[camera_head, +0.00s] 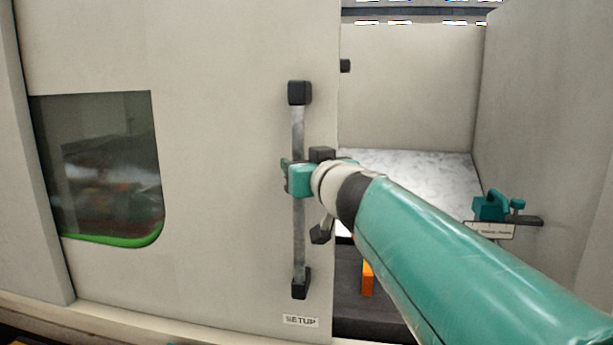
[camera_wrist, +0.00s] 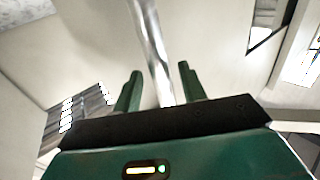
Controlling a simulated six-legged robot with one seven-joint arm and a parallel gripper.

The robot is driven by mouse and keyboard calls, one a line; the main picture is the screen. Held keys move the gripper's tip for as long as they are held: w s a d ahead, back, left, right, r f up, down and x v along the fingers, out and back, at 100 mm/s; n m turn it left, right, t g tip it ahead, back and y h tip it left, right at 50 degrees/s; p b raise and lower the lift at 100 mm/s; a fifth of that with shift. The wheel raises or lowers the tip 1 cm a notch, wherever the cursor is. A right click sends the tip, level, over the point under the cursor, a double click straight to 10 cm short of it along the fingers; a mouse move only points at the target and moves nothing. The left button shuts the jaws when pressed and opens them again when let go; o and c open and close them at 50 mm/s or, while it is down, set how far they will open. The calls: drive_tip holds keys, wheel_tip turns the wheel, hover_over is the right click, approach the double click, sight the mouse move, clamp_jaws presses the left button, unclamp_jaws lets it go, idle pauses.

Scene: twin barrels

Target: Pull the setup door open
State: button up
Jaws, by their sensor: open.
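The setup door (camera_head: 225,60) is a pale panel with a dark window at its left and a "SETUP" label (camera_head: 300,321) low near its right edge. Its handle (camera_head: 298,245) is a vertical grey metal bar between two black mounts. My gripper (camera_head: 287,177) is at the upper middle of the bar in the head view. In the wrist view the handle bar (camera_wrist: 152,50) runs between my two open green fingers (camera_wrist: 158,88). The fingers stand apart from the bar on both sides. My arm hides part of the opening to the right of the door.
An opening right of the door shows a marbled grey-white surface (camera_head: 420,170) and pale inner walls. A green clamp-like fixture (camera_head: 497,207) is on the right. An orange part (camera_head: 367,279) stands low inside the opening.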

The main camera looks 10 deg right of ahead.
drive_tip(key=v, duration=1.1)
drive_tip(key=shift+s+d, duration=0.15)
drive_tip(key=shift+s, duration=0.25)
drive_tip(key=shift+f, duration=0.1)
drive_tip(key=s+d+f+m+g+h, duration=0.1)
drive_tip(key=s+f+g, duration=0.3)
drive_tip(key=f, duration=0.6)
drive_tip(key=s+d+f+m+g+h, duration=0.1)
drive_tip(key=s+d+f+g+h, duration=0.1)
drive_tip(key=s+f, duration=0.4)
drive_tip(key=s+d+f+m+g+h, duration=0.1)
drive_tip(key=s+f+g, duration=0.4)
drive_tip(key=f, duration=0.9)
drive_tip(key=d+h, duration=0.1)
drive_tip(key=d, duration=0.1)
drive_tip(key=shift+s+d+f+g, duration=0.2)
drive_tip(key=shift+s+d+g, duration=0.1)
drive_tip(key=shift+s+d, duration=0.05)
drive_tip(key=shift+a, duration=0.1)
